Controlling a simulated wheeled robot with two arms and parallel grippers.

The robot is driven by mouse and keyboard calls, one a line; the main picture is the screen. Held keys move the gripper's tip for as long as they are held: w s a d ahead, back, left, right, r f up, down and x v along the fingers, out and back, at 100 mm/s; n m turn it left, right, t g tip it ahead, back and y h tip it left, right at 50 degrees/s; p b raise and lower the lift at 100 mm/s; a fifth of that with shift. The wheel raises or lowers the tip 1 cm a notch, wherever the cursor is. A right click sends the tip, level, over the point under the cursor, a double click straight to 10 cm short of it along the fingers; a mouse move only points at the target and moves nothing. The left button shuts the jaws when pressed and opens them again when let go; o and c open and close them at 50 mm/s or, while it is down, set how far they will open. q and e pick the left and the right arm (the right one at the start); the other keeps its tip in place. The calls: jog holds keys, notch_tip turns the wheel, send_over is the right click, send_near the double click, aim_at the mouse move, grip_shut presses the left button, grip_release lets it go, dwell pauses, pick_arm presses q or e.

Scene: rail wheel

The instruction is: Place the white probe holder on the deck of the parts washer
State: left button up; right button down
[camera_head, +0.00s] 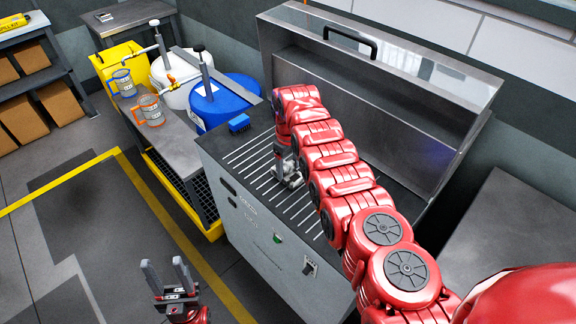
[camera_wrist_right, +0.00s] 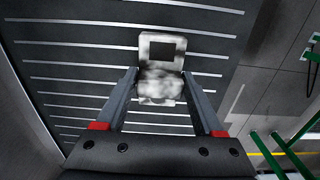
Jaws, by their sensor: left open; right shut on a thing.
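The white probe holder (camera_wrist_right: 161,47) is between the fingers of my right gripper (camera_wrist_right: 160,82) in the right wrist view. It is a pale block with a dark square opening. In the head view the holder (camera_head: 291,181) shows small and partly hidden below my right arm, over the slotted deck (camera_head: 247,160) of the parts washer (camera_head: 262,235). I cannot tell whether it touches the deck. The deck also fills much of the wrist view (camera_wrist_right: 80,50). My left gripper (camera_head: 166,268) is open and empty, over the floor in front of the washer.
The washer's raised lid (camera_head: 400,110) stands behind the deck. A blue brush (camera_head: 239,123) lies at the deck's left back corner. A bench with two jugs (camera_head: 150,110) and drums on a yellow pallet stand to the left. Shelves with boxes stand at far left.

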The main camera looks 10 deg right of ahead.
aim_at(288, 165)
jog(key=shift+f, duration=0.1)
grip_release()
jog(key=shift+r, duration=0.2)
jog(key=shift+w+r, duration=0.1)
notch_tip(288, 165, up, 12)
jog(key=b, duration=0.3)
jog(key=shift+f+b, duration=0.25)
jog(key=shift+b, duration=0.15)
